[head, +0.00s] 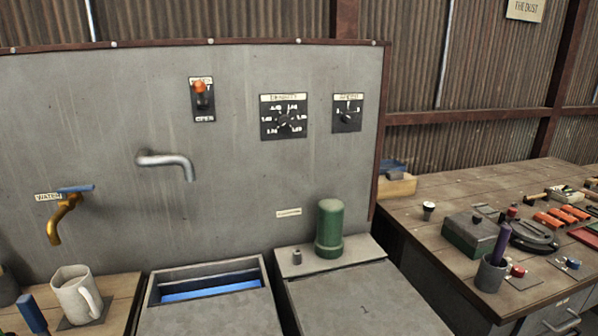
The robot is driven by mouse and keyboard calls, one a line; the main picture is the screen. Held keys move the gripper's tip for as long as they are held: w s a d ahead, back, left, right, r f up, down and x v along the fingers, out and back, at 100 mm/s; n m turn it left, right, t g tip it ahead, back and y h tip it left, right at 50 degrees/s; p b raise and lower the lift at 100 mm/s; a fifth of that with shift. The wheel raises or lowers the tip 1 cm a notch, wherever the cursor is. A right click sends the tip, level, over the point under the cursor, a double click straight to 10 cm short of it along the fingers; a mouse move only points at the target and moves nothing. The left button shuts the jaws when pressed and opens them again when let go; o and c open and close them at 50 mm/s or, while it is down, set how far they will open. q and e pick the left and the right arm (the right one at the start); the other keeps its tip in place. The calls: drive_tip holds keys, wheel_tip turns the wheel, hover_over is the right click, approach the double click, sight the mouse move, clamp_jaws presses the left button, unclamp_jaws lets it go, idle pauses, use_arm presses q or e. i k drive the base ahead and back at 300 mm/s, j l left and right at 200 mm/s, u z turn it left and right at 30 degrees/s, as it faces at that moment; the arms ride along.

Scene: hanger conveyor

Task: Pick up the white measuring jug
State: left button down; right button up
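A white measuring jug (72,292) stands upright in the head view at the lower left. Its handle faces right. It sits on a dark mat (103,312) on a wooden bench top (122,290), a little right of and below the brass water tap (62,219). Neither of my grippers shows in this view.
A blue-handled item (32,314) stands close to the jug's left, with a dark round object (6,287) behind it. An open metal bin (206,268) lies to the right. A green cylinder (330,228) stands farther right. A cluttered workbench (415,212) is at far right.

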sight(75, 289)
drive_tip(key=u, duration=1)
